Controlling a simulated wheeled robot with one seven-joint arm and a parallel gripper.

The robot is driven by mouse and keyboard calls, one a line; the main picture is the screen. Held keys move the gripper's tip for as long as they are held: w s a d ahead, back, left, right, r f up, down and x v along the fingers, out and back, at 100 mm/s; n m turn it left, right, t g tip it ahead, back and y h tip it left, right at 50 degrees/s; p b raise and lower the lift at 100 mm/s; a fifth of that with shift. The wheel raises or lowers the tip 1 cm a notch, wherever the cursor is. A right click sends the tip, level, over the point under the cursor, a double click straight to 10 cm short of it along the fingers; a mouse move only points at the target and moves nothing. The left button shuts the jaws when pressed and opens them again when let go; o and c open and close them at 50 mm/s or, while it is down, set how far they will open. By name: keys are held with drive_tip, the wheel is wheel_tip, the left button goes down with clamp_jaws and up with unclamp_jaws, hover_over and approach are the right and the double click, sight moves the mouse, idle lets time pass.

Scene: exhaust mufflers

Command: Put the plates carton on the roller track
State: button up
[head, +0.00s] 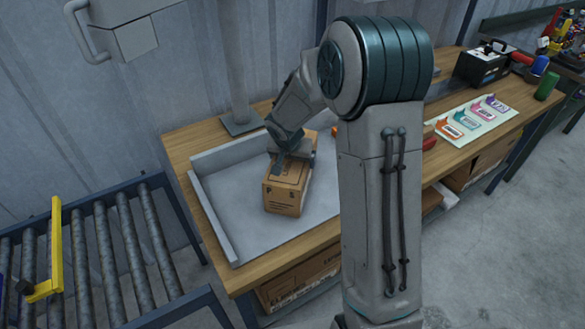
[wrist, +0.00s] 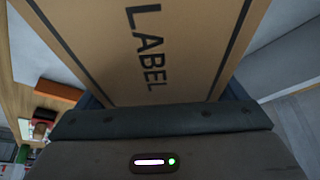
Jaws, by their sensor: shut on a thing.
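A brown cardboard carton (head: 284,196) is in the grey shallow tray (head: 217,211) on the wooden bench, with small dark print on its near side. My gripper (head: 291,158) is over its top and shut on it. In the wrist view the carton (wrist: 180,45) fills the space beyond the gripper (wrist: 165,112) and bears the word LABEL. I cannot tell whether the carton touches the tray floor. The word plates cannot be read on it. The roller track (head: 110,262) stands at the lower left, apart from the bench.
A yellow bar (head: 56,245) stands across the rollers at the left. The tray has raised rims (head: 212,220). Coloured cards (head: 470,122) and a black box (head: 487,65) lie at the right. Another carton (head: 300,280) sits under the bench.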

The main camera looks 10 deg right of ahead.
drive_tip(key=shift+r, duration=0.15)
drive_tip(key=shift+r, duration=0.85)
wheel_tip(320, 180, up, 2)
drive_tip(key=shift+r, duration=0.1)
drive_tip(key=s+d+r, duration=0.7)
drive_tip(key=d, duration=0.2)
drive_tip(key=shift+d, duration=0.25)
